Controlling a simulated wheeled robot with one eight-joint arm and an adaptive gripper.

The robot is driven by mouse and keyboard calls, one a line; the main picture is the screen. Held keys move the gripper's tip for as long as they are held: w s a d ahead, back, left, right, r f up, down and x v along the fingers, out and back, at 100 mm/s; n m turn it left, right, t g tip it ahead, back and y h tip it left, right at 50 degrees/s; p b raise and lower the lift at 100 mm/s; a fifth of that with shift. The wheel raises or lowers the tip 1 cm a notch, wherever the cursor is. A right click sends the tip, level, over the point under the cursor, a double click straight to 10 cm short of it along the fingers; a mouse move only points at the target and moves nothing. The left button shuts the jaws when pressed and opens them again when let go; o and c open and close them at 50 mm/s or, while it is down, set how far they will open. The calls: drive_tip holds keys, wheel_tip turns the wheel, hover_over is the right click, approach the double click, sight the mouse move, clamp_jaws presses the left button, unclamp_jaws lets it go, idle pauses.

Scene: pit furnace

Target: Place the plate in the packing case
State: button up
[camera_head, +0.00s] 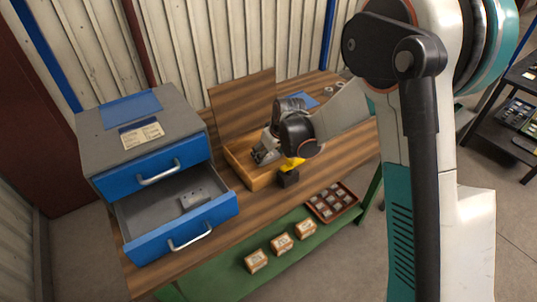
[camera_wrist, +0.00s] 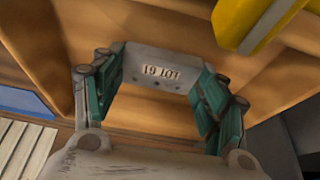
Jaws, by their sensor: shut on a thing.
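The grey plate (camera_wrist: 160,72), marked with dark characters, is held between the teal finger pads of my gripper in the wrist view. My gripper (camera_head: 263,153) is shut on it, over the wooden packing case (camera_head: 239,170). The case has its lid (camera_head: 243,103) raised at the back. In the wrist view the case's brown wooden inside (camera_wrist: 50,55) surrounds the plate. In the head view the plate is hard to make out, and my arm hides part of the case. I cannot tell whether the plate touches the case floor.
A grey cabinet (camera_head: 105,148) with blue drawers stands left; its open drawer (camera_head: 135,215) holds a grey block (camera_head: 193,199). A yellow and black object (camera_head: 289,176) is right of the case. Small boxes (camera_head: 281,244) and a brown tray (camera_head: 347,212) lie on the green lower shelf.

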drive_tip(key=shift+r, duration=0.1)
drive_tip(key=o, duration=1.2)
drive_tip(key=s+d+r+m+t+p, duration=0.1)
drive_tip(key=s+d+r, duration=0.35)
drive_tip(key=r, duration=0.35)
drive_tip(key=s+d+r+m+p, duration=0.1)
drive_tip(key=s+d+r, duration=0.2)
drive_tip(key=s+r, duration=0.35)
drive_tip(key=s+d+r+m+t+p, duration=0.15)
drive_tip(key=s+d+r, duration=0.25)
drive_tip(key=r, duration=0.4)
drive_tip(key=shift+s+d+r+m+t+h, duration=0.2)
drive_tip(key=shift+s+d+r+m+h, duration=0.3)
drive_tip(key=shift+s+d, duration=1.55)
drive_tip(key=shift+s+d+r+m+t+h, duration=0.25)
drive_tip(key=shift+s+d+m, duration=0.35)
drive_tip(key=shift+s, duration=2.7)
drive_tip(key=shift+s+d+r+m+t+h, duration=0.1)
drive_tip(key=shift+s+d+r+m+h, duration=0.35)
drive_tip(key=shift+s+d, duration=1.6)
